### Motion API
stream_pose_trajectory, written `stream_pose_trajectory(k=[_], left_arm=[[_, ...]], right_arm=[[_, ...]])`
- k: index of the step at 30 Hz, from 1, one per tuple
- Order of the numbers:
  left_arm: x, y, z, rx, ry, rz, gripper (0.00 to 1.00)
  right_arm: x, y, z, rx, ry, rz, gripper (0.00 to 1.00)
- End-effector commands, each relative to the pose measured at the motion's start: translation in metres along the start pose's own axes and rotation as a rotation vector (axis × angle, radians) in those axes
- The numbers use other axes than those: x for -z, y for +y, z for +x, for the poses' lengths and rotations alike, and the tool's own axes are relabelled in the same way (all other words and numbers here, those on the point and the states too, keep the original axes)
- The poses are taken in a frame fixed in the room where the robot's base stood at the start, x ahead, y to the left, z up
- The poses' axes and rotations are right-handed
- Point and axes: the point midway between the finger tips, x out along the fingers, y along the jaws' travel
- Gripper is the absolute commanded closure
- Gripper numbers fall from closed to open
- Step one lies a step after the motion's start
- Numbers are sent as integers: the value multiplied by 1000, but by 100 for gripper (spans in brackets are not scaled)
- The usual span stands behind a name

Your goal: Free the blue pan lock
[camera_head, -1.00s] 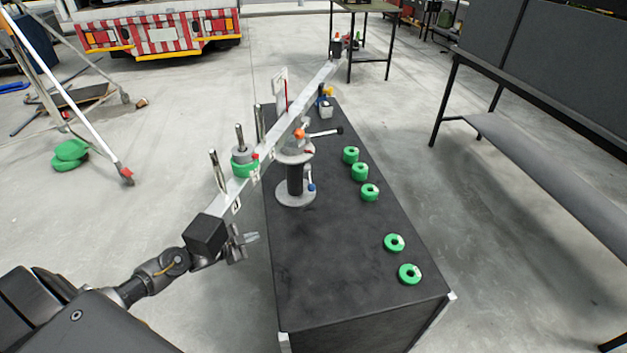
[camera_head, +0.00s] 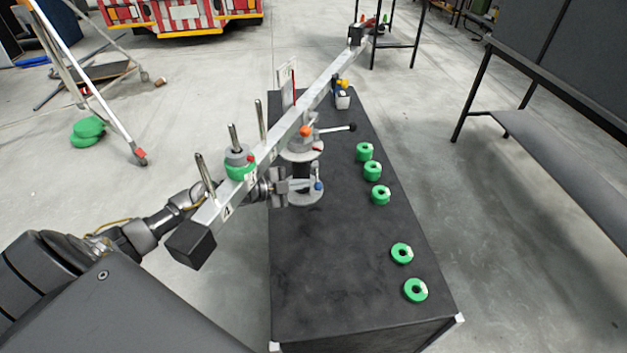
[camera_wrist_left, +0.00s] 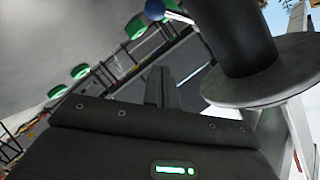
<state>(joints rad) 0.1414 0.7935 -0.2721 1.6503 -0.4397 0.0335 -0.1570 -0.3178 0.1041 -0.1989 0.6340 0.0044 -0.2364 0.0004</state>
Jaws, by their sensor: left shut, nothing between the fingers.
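The blue pan lock is a small lever with a blue knob (camera_head: 318,186) low on the dark post of the mount, under the long metal beam (camera_head: 263,160). In the left wrist view the blue knob (camera_wrist_left: 154,9) shows at the top edge, on a thin pale lever left of the dark post (camera_wrist_left: 235,35). My left gripper (camera_head: 300,186) reaches under the beam, beside the post. Its fingers (camera_wrist_left: 162,90) are shut and empty, pointing toward the post area. The knob lies just past the fingertips; I cannot tell whether they touch. My right gripper is not in view.
The beam crosses above my left wrist, with upright pins and a green-and-grey weight stack (camera_head: 240,163). Green discs (camera_head: 402,253) stand along the right of the black table (camera_head: 340,285).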

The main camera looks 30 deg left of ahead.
Motion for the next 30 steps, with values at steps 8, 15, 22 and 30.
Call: stream_pose_trajectory(k=[8, 15, 22, 30], left_arm=[[0, -2, 58, 3, -1, -3, 100], [-32, 0, 63, 1, -4, -1, 100], [-40, 0, 64, 2, -4, -1, 100], [-41, 0, 64, 2, -4, -1, 100]], right_arm=[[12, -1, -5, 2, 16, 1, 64], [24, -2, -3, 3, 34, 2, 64], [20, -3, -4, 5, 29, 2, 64], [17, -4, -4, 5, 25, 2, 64]])
